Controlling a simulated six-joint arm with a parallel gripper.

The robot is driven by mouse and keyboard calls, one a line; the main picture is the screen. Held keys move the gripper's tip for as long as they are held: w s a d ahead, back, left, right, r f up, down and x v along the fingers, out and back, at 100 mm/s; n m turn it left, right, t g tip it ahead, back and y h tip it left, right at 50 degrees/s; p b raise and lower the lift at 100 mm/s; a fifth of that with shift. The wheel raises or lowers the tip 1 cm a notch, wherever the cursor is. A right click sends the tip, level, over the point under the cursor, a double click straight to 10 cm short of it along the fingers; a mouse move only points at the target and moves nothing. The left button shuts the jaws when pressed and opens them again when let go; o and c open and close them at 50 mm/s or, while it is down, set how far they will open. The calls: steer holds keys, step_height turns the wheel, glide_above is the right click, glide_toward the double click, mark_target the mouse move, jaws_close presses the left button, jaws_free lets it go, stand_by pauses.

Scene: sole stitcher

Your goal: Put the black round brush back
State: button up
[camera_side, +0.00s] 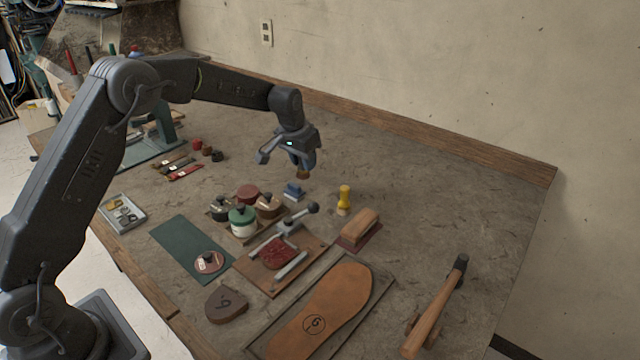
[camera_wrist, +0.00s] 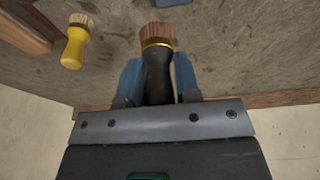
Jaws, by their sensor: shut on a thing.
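My gripper (camera_side: 287,160) is above the back middle of the bench, clear of the surface. In the wrist view its blue fingers (camera_wrist: 158,75) are shut on the black handle of the round brush (camera_wrist: 157,62). The brush has a gold ferrule and brown bristles, which point away from the palm. In the side view only its brown lower end (camera_side: 303,175) shows below the fingers, and the handle is mostly hidden.
A yellow brush (camera_side: 344,198) stands to the right; it also shows in the wrist view (camera_wrist: 75,45). A blue block (camera_side: 293,191) and several lidded pots (camera_side: 242,220) are below. A wooden block brush (camera_side: 360,225) and hammer (camera_side: 437,310) are at right. The back right is clear.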

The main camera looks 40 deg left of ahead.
steer(key=w+d+f, duration=0.2)
steer(key=d, duration=0.1)
steer(key=shift+d+f, duration=0.25)
steer(key=shift+d, duration=0.05)
steer(key=shift+f, duration=1.95)
steer(key=shift+f, duration=0.15)
steer(key=o, duration=0.9)
steer(key=v, duration=1.2)
